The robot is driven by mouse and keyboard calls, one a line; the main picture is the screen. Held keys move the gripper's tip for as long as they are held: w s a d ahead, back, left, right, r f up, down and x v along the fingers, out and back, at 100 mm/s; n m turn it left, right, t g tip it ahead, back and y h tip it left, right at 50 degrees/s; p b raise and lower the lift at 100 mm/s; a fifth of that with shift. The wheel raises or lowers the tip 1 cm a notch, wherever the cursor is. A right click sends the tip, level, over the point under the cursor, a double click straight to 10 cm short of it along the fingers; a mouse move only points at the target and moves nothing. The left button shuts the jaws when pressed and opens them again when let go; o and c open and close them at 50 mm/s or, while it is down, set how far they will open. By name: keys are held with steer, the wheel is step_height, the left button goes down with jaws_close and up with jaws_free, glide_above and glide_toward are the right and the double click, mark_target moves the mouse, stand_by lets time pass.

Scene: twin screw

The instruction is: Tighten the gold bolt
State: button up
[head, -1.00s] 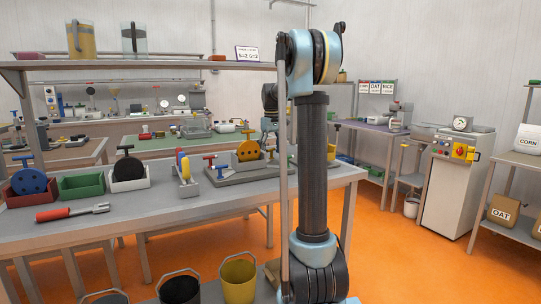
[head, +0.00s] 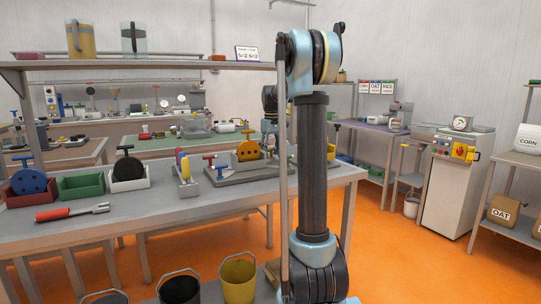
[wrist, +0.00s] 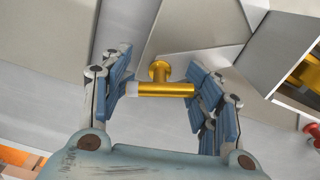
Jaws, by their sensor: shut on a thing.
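The gold bolt (wrist: 165,90) shows in the wrist view as a T shape, with a crossbar and a short stem ending in a round collar. My gripper (wrist: 160,66) has its blue-padded fingers on both sides of the crossbar and is shut on its two ends. In the head view my arm hides most of the grey fixture's right end, and my gripper cannot be made out there. The grey fixture (head: 235,176) stands on the grey bench (head: 130,222).
A red-handled tool (head: 72,212) lies near the bench's front edge. A shelf (head: 150,64) runs above. Buckets (head: 238,280) stand below.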

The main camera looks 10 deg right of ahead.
steer(key=shift+a+m, duration=0.15)
steer(key=shift+m, duration=1.65)
steer(key=o, duration=1)
step_height(320, 180, up, 12)
